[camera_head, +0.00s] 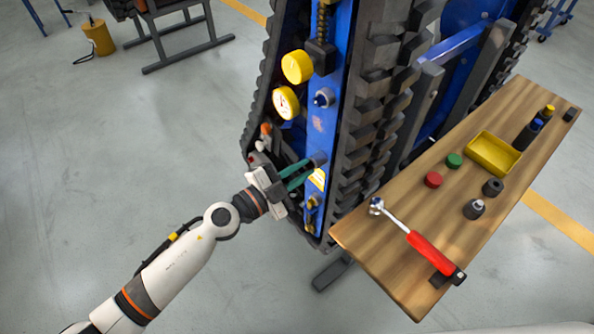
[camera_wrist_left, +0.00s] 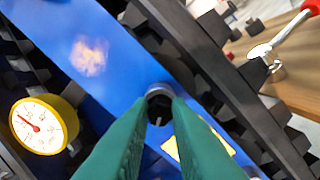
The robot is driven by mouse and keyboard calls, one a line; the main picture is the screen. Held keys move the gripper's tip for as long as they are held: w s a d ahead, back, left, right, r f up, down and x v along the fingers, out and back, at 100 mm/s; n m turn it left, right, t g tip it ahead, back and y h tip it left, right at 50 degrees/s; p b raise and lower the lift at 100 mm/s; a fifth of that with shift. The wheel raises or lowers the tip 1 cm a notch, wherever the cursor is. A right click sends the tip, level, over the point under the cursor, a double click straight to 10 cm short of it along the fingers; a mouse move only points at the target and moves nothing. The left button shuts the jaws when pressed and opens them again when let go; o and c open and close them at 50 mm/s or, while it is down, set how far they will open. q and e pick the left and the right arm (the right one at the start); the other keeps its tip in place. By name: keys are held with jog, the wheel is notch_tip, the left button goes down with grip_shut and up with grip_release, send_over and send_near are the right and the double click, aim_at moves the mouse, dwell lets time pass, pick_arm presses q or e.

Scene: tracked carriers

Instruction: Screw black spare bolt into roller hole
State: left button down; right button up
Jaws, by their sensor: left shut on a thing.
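My left gripper (camera_head: 312,164) reaches in from the left to the blue side plate (camera_head: 322,125) of the track carrier. Its green fingers are shut on a small dark grey piece, which looks like the bolt (camera_head: 319,158), at the plate. In the left wrist view, the green fingertips (camera_wrist_left: 160,112) sit on either side of this round grey end (camera_wrist_left: 158,91), against the blue face. The fingers hide most of it, and I cannot tell how deep it sits. My right gripper is not in view.
A wooden bench (camera_head: 395,270) stands at the right with a red-handled ratchet (camera_head: 425,248), a yellow tray (camera_head: 493,153), red (camera_head: 433,180) and green (camera_head: 454,160) caps and dark round parts (camera_head: 474,209). Yellow gauges (camera_head: 286,102) and black track pads (camera_head: 365,130) flank the plate.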

pick_arm(q)
jog(key=c, duration=1.3)
grip_release()
jog(key=shift+a, duration=0.1)
jog(key=b+v, duration=0.2)
jog(key=v, duration=1)
